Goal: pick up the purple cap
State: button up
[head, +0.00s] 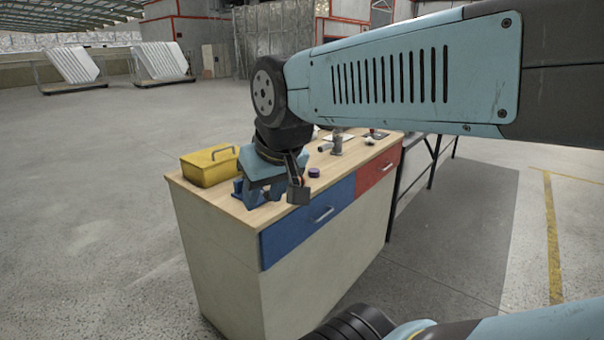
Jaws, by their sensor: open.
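The purple cap (313,172) lies on the wooden top of the cabinet, close to its front edge above the blue drawer. My gripper (273,193) hangs over the left part of the top, to the left of the cap. It is open, and no cap is between its fingers. The right finger shows in front of the cabinet's edge; the left finger is hard to tell from a dark blue object behind it.
A yellow toolbox (209,166) stands on the back left of the cabinet top (203,190). A dark blue object (246,195) sits by my gripper. A grey metal part (337,146) and small items lie farther right. The blue drawer (309,221) and red drawer (377,169) are closed.

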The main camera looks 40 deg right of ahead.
aim_at(312, 172)
jog(key=u, duration=0.05)
jog(key=i, duration=1)
jog(key=z, duration=0.05)
